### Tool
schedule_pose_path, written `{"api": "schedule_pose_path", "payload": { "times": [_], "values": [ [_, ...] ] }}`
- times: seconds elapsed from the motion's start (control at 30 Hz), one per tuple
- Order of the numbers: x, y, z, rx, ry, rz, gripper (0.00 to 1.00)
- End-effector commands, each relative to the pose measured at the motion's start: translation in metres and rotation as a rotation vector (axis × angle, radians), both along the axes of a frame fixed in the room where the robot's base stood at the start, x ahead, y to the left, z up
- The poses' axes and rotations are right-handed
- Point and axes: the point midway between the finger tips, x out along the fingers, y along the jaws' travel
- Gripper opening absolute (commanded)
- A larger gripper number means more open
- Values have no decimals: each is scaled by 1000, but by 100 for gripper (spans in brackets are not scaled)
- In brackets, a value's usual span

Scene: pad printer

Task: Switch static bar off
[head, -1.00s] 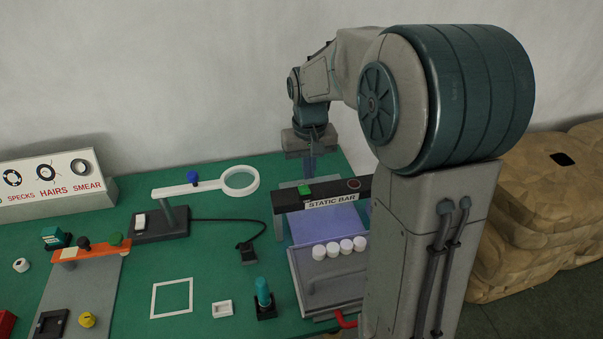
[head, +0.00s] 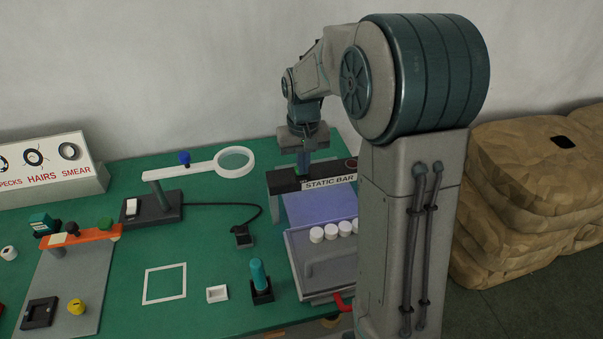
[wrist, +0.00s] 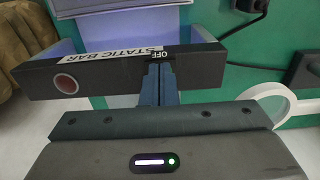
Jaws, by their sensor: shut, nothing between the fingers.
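The static bar (head: 284,184) is a dark beam with a white "STATIC BAR" label, bridging a purple surface at the back right of the table. In the wrist view the bar (wrist: 200,66) has a dark red round lens (wrist: 67,84) at its left end and a small "OFF" marking (wrist: 160,55) near its middle. My gripper (head: 303,172) is shut and empty, pointing down at the bar's top. In the wrist view its fingertips (wrist: 158,68) are right at the "OFF" marking. The fingers hide the green switch; whether they touch it I cannot tell.
A magnifier (head: 235,162) on a stand and its black cable lie left of the bar. Several white caps (head: 331,232) stand on a grey tray (head: 322,265) in front. A teal-handled piece (head: 258,274) stands nearer. The green table between is mostly clear.

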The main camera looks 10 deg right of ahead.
Motion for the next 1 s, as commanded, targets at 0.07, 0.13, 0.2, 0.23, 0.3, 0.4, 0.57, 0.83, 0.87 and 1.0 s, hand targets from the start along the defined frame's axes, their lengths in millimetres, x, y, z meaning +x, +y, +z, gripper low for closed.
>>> {"api": "schedule_pose_path", "payload": {
  "times": [0.07,0.13,0.2,0.23,0.3,0.4,0.57,0.83,0.87,1.0],
  "values": [
    [0,0,-2,0,0,0,0],
    [0,0,-2,0,0,0,0],
    [0,0,-1,0,0,0,0],
    [0,0,-1,0,0,0,0],
    [0,0,-1,0,0,0,0],
    [0,0,-2,0,0,0,0],
    [0,0,-6,0,0,0,0],
    [0,0,-11,0,0,0,0],
    [0,0,-11,0,0,0,0],
    [0,0,-3,0,-1,0,0]
  ]
}}
